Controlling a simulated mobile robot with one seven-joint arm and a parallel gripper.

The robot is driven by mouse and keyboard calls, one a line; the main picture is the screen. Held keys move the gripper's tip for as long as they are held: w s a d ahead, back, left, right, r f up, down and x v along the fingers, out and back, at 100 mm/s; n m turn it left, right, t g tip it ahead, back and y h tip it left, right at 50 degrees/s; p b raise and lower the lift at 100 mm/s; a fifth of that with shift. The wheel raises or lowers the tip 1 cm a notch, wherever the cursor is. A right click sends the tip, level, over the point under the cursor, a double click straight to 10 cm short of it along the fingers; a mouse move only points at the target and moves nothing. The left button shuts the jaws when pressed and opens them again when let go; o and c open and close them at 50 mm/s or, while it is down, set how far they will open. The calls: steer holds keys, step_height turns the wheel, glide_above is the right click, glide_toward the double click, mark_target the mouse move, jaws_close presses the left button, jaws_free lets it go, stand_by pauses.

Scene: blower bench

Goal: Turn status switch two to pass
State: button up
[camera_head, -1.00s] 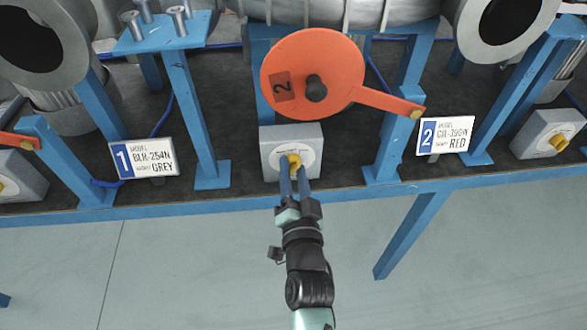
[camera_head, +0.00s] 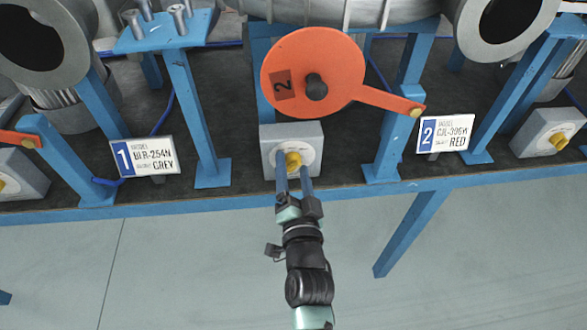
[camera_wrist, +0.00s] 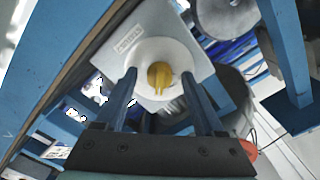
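Status switch two is a grey box (camera_head: 311,135) with a white round dial and a yellow knob (camera_head: 293,159), on the bench below the orange disc marked 2 (camera_head: 340,60). In the wrist view the yellow knob (camera_wrist: 160,74) sits in the middle of the dial, its ridge pointing down in the picture. My gripper (camera_head: 293,169) is open, with one blue finger on each side of the knob. The wrist view shows gaps between both fingers and the knob, and nothing is held. The dial's lettering is too small to read.
An orange lever (camera_head: 388,101) reaches right from the disc. A number 2 placard (camera_head: 445,134) reading RED stands to the right, a number 1 placard (camera_head: 144,157) to the left. Similar switch boxes sit at the far left (camera_head: 22,176) and far right (camera_head: 547,133). Blue bench legs flank switch two.

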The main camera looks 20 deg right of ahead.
steer(key=v, duration=1.3)
steer(key=shift+p, duration=0.3)
steer(key=w+a+r+n+t+y, duration=0.1)
steer(key=w+a+r+n+t, duration=0.15)
steer(key=r, duration=0.75)
steer(key=w+a+r+n+t+y, duration=0.1)
steer(key=w+a+r+n+y, duration=0.2)
steer(key=r, duration=0.7)
steer(key=w+a+r+n+t, duration=0.2)
steer(key=w+r, duration=0.2)
steer(key=r, duration=0.6)
steer(key=s+a+r+n+t, duration=0.2)
steer(key=s+r, duration=0.1)
steer(key=r, duration=0.5)
steer(key=s+a+r+n+t+y, duration=0.1)
steer(key=s+r, duration=0.3)
steer(key=r, duration=0.4)
steer(key=s+a+r+n+t, duration=0.2)
steer(key=s+r, duration=0.1)
steer(key=r, duration=0.5)
step_height(320, 180, up, 16)
steer(key=p, duration=1.6)
steer(key=shift+w+p, duration=0.35)
steer(key=shift+p, duration=0.05)
steer(key=shift+f+g, duration=0.15)
steer(key=shift+g, duration=0.1)
